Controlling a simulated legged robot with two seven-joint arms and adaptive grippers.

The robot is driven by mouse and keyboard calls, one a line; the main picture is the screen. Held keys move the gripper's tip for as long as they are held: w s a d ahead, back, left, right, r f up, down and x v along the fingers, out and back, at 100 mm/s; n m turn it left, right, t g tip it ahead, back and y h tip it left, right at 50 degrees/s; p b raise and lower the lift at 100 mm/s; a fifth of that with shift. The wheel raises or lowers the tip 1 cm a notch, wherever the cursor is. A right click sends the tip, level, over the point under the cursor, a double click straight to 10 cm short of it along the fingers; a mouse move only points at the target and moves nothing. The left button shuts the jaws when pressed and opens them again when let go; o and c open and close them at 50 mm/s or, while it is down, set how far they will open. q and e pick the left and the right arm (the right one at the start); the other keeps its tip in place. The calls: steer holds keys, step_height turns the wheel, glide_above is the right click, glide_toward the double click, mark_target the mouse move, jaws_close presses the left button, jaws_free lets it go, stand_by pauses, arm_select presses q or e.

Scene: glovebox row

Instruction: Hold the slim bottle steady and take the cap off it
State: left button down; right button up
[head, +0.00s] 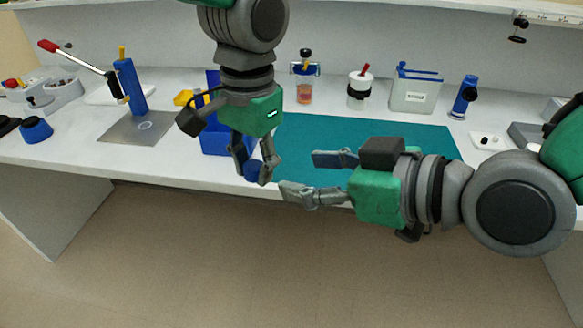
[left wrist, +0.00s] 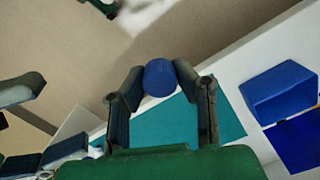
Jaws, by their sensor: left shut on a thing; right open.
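My left gripper (head: 254,178) points down near the table's front edge. It is shut on a blue round thing (head: 252,170) between its fingertips. In the left wrist view this blue thing (left wrist: 160,77) shows a round end between the left fingers (left wrist: 160,90). I cannot tell whether it is the slim bottle or only its cap; the fingers hide part of it. My right gripper (head: 299,173) is open and empty. It points left, with its fingertips a little to the right of the held thing and apart from it.
A teal mat (head: 400,138) lies on the white table. A blue bin (head: 213,143) stands behind my left gripper. At the back stand a small bottle in a holder (head: 304,92), a white jar (head: 357,92), a grey box (head: 415,93) and a blue stand (head: 464,98). A lever press (head: 129,85) stands left.

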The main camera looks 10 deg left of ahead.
arm_select(q)
steer(key=shift+a, duration=0.15)
steer(key=shift+f, duration=0.2)
arm_select(e)
step_height(320, 180, down, 10)
steer(key=d+m+t+h, duration=0.2)
steer(key=m+t+h, duration=0.5)
steer(key=m, duration=0.1)
arm_select(q)
steer(key=w+d+f+m, duration=0.2)
steer(key=d+f+m, duration=0.1)
steer(key=f+m, duration=0.2)
steer(key=w+d+f+m, duration=0.3)
steer(key=f+m, duration=0.2)
steer(key=m, duration=0.2)
steer(key=shift+w+d+f+m+t, duration=0.15)
steer(key=shift+w+f+m+t, duration=0.1)
steer(key=shift+f+m+t, duration=0.05)
arm_select(e)
steer(key=x, duration=1.1)
steer(key=shift+a+y, duration=0.3)
steer(key=shift+a, duration=0.1)
steer(key=shift+s, duration=0.15)
